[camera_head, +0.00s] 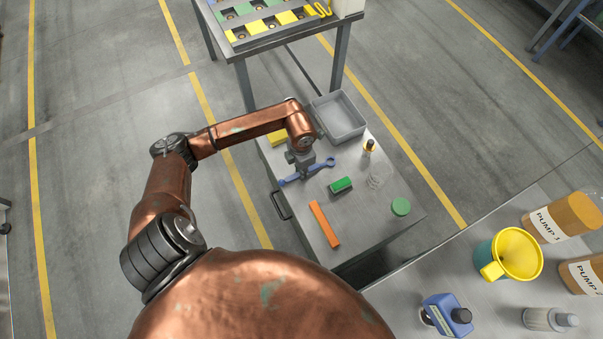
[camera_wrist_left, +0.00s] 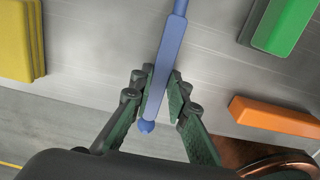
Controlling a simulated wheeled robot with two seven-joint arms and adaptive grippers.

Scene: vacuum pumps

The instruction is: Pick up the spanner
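The blue spanner (camera_head: 322,166) is at the left side of the small metal table (camera_head: 372,225); it also shows in the left wrist view (camera_wrist_left: 167,45). My left gripper (camera_head: 301,170) points down over the spanner's handle. In the left wrist view my left gripper (camera_wrist_left: 161,92) has one finger on each side of the handle, with both pads against it. The spanner's near end sticks out between the fingers. I cannot tell whether the spanner still rests on the table. My right gripper is not in view.
A green block (camera_head: 341,185), an orange bar (camera_head: 324,224), a green disc (camera_head: 401,206) and a small bottle (camera_head: 368,147) stand nearby. A yellow block (camera_head: 276,138) and a grey bin (camera_head: 341,117) are at the back.

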